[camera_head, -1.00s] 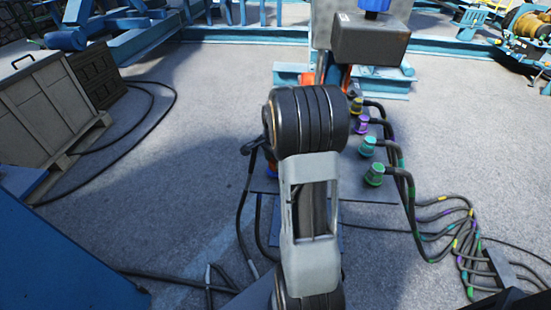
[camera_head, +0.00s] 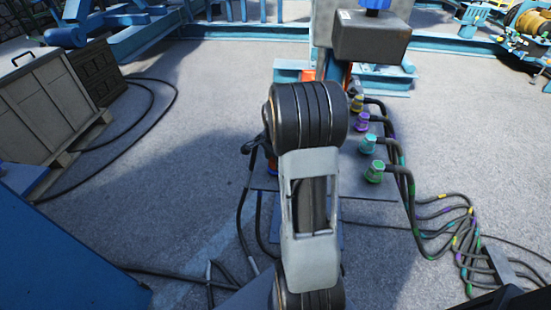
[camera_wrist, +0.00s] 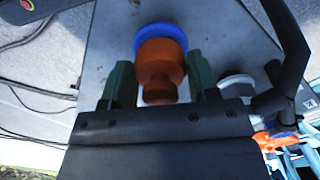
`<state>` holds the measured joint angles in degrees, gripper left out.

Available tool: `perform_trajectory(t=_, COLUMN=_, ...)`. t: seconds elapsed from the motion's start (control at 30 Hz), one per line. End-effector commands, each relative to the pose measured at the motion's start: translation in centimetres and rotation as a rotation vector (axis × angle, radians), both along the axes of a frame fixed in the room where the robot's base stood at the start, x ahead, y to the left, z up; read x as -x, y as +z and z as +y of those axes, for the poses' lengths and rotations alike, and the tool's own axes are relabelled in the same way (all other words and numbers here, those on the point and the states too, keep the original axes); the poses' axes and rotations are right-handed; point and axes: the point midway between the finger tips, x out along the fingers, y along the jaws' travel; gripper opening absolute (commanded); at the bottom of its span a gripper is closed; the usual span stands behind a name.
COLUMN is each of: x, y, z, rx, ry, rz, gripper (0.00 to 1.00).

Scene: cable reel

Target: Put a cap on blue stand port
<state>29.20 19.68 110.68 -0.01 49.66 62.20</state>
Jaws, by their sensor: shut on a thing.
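In the wrist view, an orange-brown cap (camera_wrist: 160,62) sits between the two green fingers of my gripper (camera_wrist: 163,78), which is shut on it. A blue ring, the blue stand port (camera_wrist: 168,32), shows around the far end of the cap. The cap covers the middle of the ring. I cannot tell whether the cap is fully seated or just above it. The grey stand plate (camera_wrist: 105,45) lies around and under the port.
In the head view, green (camera_head: 375,172), teal (camera_head: 367,144), purple (camera_head: 362,122) and yellow (camera_head: 357,104) cable plugs stand right of my arm. Their cables (camera_head: 409,205) run down right. A grey box (camera_head: 371,38) stands behind. Crates (camera_head: 50,105) are at left.

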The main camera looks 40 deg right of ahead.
Motion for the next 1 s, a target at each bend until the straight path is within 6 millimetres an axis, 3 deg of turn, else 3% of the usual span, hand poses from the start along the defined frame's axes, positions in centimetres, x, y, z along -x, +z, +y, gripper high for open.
perform_trajectory(t=0.23, x=0.0, y=-0.5, z=0.0, rx=0.0, ry=0.0, rz=0.0, gripper=0.26)
perform_trajectory(t=0.27, x=0.0, y=-0.5, z=0.0, rx=0.0, ry=0.0, rz=0.0, gripper=0.56)
perform_trajectory(t=0.57, x=0.0, y=-0.4, z=0.0, rx=0.0, ry=0.0, rz=0.0, gripper=0.84)
perform_trajectory(t=0.83, x=0.0, y=-0.2, z=0.0, rx=0.001, ry=0.0, rz=-0.001, gripper=0.84)
perform_trajectory(t=1.0, x=-0.1, y=2.0, z=0.0, rx=0.002, ry=0.0, rz=-0.004, gripper=0.84)
